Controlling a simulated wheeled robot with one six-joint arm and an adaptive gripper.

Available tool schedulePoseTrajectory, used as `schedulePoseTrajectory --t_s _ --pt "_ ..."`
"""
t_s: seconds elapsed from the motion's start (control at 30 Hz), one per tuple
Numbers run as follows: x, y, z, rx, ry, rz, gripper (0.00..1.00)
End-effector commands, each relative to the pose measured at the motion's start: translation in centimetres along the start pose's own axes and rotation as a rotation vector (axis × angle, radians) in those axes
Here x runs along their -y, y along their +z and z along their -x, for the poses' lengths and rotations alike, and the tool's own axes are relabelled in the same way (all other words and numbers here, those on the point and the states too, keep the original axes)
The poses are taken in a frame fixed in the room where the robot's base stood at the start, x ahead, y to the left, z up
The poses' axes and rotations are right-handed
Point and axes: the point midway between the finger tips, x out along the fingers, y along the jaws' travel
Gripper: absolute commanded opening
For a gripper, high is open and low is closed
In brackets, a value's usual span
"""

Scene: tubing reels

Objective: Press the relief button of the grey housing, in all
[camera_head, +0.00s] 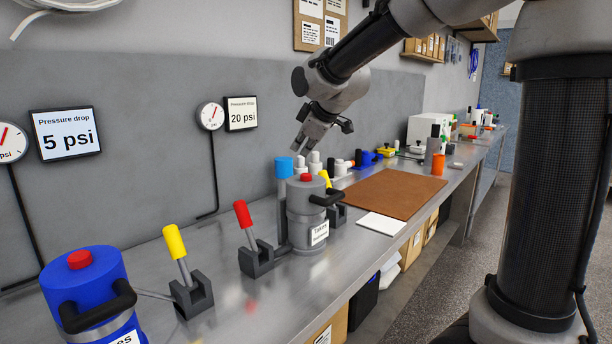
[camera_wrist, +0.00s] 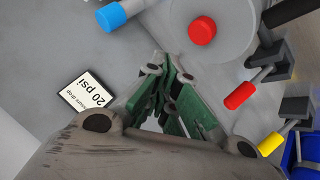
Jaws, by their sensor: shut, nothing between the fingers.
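The grey housing (camera_head: 298,207) stands upright on the metal bench, with a black side handle and a white label. Its red relief button (camera_head: 306,177) is on the top face. In the wrist view the button (camera_wrist: 202,31) sits on the pale round top of the housing (camera_wrist: 235,18). My gripper (camera_head: 298,148) is shut and empty, angled down above the housing and apart from the button. In the wrist view its fingertips (camera_wrist: 156,66) are below and left of the button. How far the button stands in or out cannot be told.
A blue-capped post (camera_head: 284,168) stands close beside the housing. A red lever (camera_head: 243,214) and a yellow lever (camera_head: 175,242) stand to the left. A blue housing (camera_head: 85,285) with its own red button is at front left. A brown mat (camera_head: 388,193) lies to the right.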

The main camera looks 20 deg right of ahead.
Motion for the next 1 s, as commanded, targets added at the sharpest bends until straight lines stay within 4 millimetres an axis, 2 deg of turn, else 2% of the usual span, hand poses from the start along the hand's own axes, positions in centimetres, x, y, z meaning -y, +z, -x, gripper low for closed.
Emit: schedulePoseTrajectory --t_s 0.3,1.0 --pt "1.6 1.6 -2.1 0.001 -0.001 -0.001 0.0" --pt "1.7 1.7 -2.3 0.0 0.0 -0.001 0.0"
